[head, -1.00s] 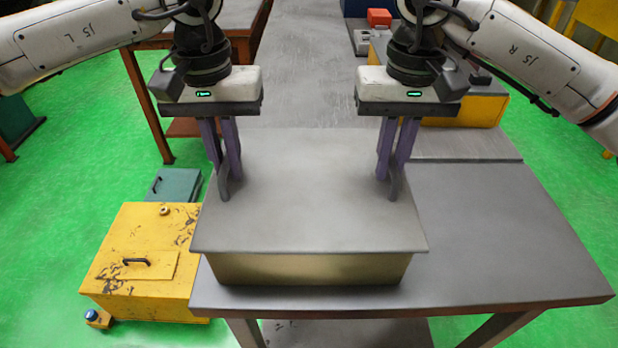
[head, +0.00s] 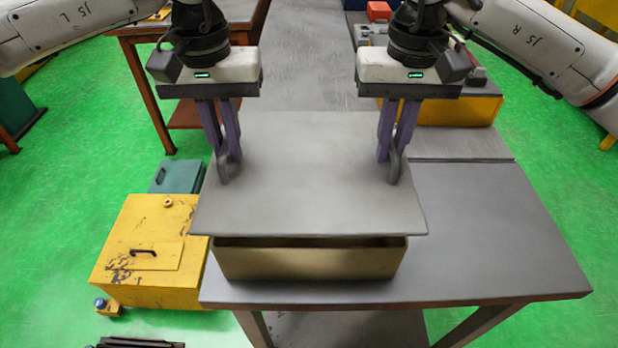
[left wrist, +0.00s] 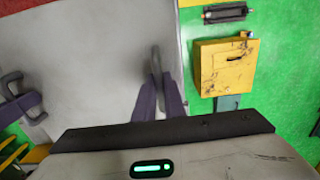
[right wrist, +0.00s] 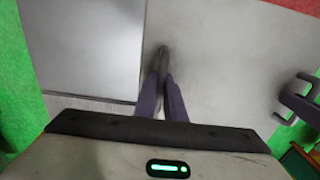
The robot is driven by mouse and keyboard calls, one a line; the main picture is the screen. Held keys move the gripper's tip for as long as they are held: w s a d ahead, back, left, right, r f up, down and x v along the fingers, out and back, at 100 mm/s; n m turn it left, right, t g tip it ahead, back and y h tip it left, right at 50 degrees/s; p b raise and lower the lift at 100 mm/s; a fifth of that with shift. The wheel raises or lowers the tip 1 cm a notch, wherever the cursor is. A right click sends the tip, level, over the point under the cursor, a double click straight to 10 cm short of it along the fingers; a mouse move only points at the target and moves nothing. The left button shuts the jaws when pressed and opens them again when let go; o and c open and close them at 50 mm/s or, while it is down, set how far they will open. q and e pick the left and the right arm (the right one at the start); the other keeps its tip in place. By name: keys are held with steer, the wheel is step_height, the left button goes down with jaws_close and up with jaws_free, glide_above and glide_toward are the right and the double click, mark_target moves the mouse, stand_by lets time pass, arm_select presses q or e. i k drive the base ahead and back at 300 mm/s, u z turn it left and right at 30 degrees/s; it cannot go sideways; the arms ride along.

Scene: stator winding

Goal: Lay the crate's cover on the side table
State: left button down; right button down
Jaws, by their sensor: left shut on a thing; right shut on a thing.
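The crate's cover (head: 308,190) is a flat grey sheet with a dark handle at each side. It is held just above the tan crate (head: 310,263), with a dark gap along the crate's front. My left gripper (head: 228,170) is shut on the cover's left handle, which also shows in the left wrist view (left wrist: 156,66). My right gripper (head: 393,170) is shut on the right handle, seen too in the right wrist view (right wrist: 162,62). The crate stands on a grey table (head: 490,220). The crate's inside is mostly hidden by the cover.
The table is clear to the right of the crate. A yellow box (head: 150,250) and a green box (head: 178,177) are on the floor at left. A brown-legged table (head: 185,38) stands at the back left. Equipment with a yellow side (head: 460,110) is behind at right.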

mark_target(477, 218)
steer(key=k, duration=0.5)
steer(key=z, duration=2.2)
steer(key=i, duration=1.25)
steer(key=u, duration=2.2)
